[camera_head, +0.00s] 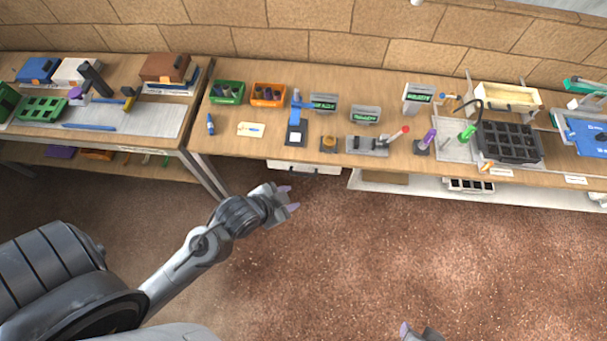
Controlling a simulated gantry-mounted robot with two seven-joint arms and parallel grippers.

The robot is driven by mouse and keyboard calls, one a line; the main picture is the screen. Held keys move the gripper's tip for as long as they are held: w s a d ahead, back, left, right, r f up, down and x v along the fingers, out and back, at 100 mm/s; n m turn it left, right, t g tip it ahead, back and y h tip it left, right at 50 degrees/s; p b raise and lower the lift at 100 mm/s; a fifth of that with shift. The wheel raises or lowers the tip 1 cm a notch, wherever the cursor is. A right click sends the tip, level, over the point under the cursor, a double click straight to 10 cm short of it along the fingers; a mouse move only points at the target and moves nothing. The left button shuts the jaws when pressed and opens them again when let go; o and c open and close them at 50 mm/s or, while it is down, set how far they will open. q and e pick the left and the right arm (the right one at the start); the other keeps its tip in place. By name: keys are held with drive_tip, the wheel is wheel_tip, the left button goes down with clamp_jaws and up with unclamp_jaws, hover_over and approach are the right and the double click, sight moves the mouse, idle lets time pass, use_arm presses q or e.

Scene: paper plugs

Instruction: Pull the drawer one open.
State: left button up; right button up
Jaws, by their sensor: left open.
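A white drawer front (304,168) shows just under the front edge of the long workbench; it looks shut or nearly so, and I cannot read any label on it. My left gripper (289,198) reaches in from the left over the floor, in front of and slightly below the drawer in the picture. Its two purple-tipped fingers are apart with nothing between them, and a gap shows between them and the drawer.
The workbench (230,142) carries green (227,92) and orange (268,95) bins, small devices and a black tray (510,142). A second table (165,140) stands at the left. A low white shelf (420,188) runs under the bench at right. The brown floor (350,260) is clear.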

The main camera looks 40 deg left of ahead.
use_arm(q)
drive_tip(key=w+f+m+t+b, duration=0.3)
drive_tip(key=w+f, duration=0.1)
drive_tip(key=f, duration=0.2)
drive_tip(key=m+t+h+b, duration=0.4)
drive_tip(key=m+t+b, duration=0.7)
drive_tip(key=b, duration=3.4)
approach(303, 175)
drive_tip(key=w+r+m+g+b, duration=0.1)
drive_tip(key=w, duration=0.2)
drive_tip(key=w+d+r+g+b, duration=0.1)
drive_tip(key=w, duration=0.2)
drive_tip(key=w+d+r+m+g+b, duration=0.1)
drive_tip(key=w, duration=0.2)
drive_tip(key=shift+w+r+m, duration=0.1)
drive_tip(key=shift+w+m, duration=0.1)
drive_tip(key=shift+m, duration=0.1)
clamp_jaws()
